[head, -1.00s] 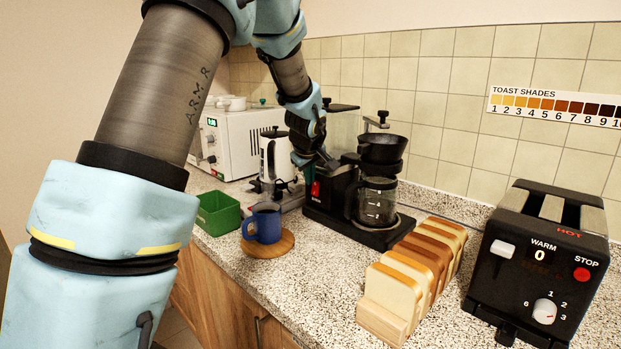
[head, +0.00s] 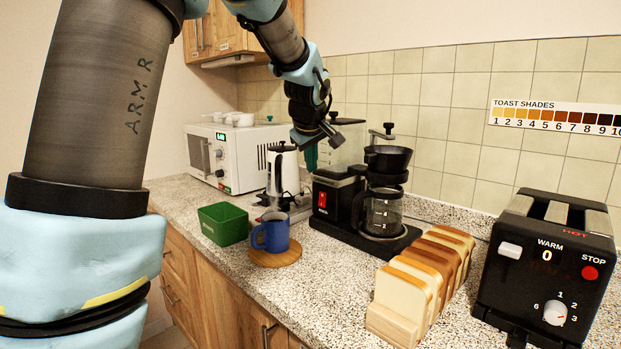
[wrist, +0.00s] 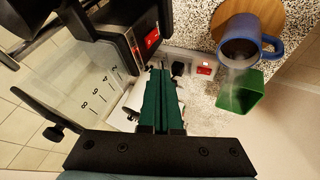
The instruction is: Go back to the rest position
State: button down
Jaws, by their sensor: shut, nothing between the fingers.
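My gripper (head: 311,158) is in the air above the counter in the head view, between the white kettle and the coffee maker's water tank. In the wrist view its green fingers (wrist: 160,102) lie side by side, shut and empty. The fingers point down toward the counter. In the head view the fingers are small and partly covered by my wrist.
A black coffee maker (head: 337,207) with a red switch stands close by. A kettle (head: 283,170), a blue steaming mug (head: 272,232) on a wooden coaster (head: 275,257), a green bin (head: 223,224), a microwave (head: 238,155), sliced bread (head: 420,275) and a toaster (head: 545,262) share the counter.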

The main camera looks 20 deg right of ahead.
jog(key=shift+s+r, duration=0.1)
jog(key=shift+r, duration=0.1)
jog(key=s+a+f+m+g+y, duration=0.1)
jog(key=s+a+f, duration=0.35)
jog(key=a, duration=0.45)
jog(key=s+a+f+m+g+y, duration=0.1)
jog(key=s+a+f+m+g, duration=0.15)
jog(key=a+f, duration=0.5)
jog(key=s+a+f+m+g, duration=0.1)
jog(key=s+a+f, duration=0.4)
jog(key=s+a, duration=0.6)
jog(key=shift+s+a+f+m+g, duration=0.2)
jog(key=shift+s+m+g, duration=0.2)
jog(key=shift+s, duration=0.65)
